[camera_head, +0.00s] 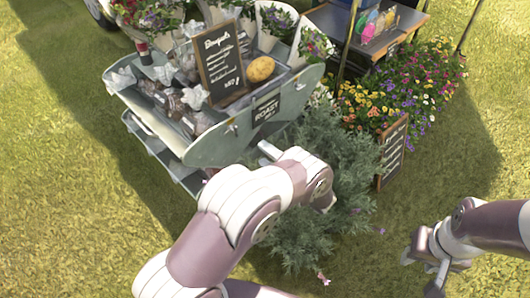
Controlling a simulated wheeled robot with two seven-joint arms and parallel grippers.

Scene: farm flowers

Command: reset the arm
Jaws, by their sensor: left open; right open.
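My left arm reaches in from the bottom, and its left gripper (298,177) is over the grey-green bush, in front of the flower cart. The wrist hides most of this gripper; light grey parts show at either side of it. Nothing is visible in it. My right gripper (422,270) is at the lower right, open and empty above the grass. Its arm comes in from the right edge.
A grey metal cart (205,148) holds wrapped bouquets, a black chalkboard sign (221,63) and a yellow oval object (261,69). A bush (340,150) stands beside it. Colourful flowers (415,85) and another chalkboard (393,152) are right. Grass at left is clear.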

